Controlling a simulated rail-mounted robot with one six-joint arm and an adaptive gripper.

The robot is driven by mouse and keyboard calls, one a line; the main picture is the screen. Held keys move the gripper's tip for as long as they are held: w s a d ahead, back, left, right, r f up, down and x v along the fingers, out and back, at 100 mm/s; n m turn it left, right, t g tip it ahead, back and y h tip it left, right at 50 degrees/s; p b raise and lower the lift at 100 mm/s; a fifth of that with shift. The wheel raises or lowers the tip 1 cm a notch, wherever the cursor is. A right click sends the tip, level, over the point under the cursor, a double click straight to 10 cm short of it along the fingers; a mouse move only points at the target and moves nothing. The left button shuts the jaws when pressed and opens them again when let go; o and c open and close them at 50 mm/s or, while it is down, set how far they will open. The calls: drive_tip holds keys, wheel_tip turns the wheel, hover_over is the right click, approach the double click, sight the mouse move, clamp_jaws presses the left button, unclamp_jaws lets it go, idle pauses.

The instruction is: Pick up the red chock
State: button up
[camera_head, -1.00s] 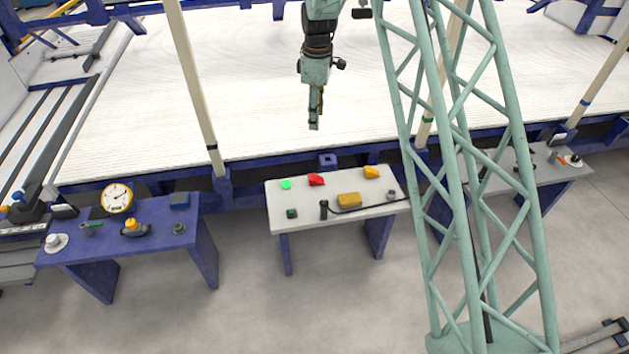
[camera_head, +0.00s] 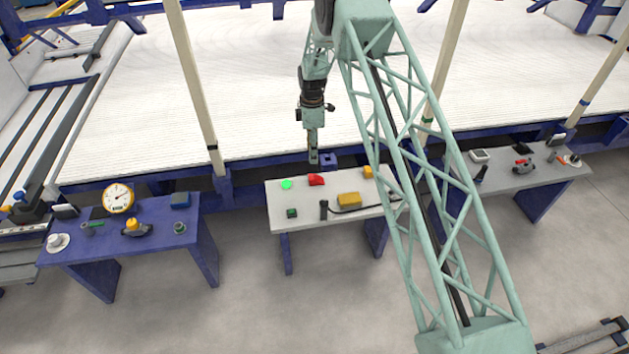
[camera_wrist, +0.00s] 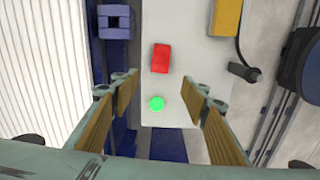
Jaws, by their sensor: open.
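The red chock (camera_head: 316,180) lies on the white-topped middle table (camera_head: 284,216), near its back edge. It also shows in the wrist view (camera_wrist: 161,58), above and between the fingers in the picture. My gripper (camera_head: 313,160) hangs just behind the chock in the head view, above the table's height. In the wrist view my gripper (camera_wrist: 160,103) is open, its two fingers wide apart and nothing between them in contact. A bright green round thing (camera_head: 286,184) sits left of the chock, and in the wrist view it (camera_wrist: 156,103) appears between the fingertips.
A yellow block (camera_head: 349,200) and a black handheld tool (camera_head: 324,209) with a cable lie at the table's front. A small dark green thing (camera_head: 291,213) lies front left. A yellow piece (camera_head: 368,172) is partly hidden by my arm. A blue bracket (camera_head: 328,159) stands behind the table.

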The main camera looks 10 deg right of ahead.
sight(312, 176)
drive_tip(key=shift+w+f, duration=0.1)
drive_tip(key=shift+f, duration=0.75)
drive_tip(key=shift+f, duration=0.1)
drive_tip(key=shift+f+b, duration=0.7)
drive_tip(key=shift+f, duration=3.5)
drive_tip(key=shift+f, duration=0.1)
drive_tip(key=shift+f+b, duration=0.75)
drive_tip(key=shift+f, duration=1.75)
drive_tip(key=c, duration=0.9)
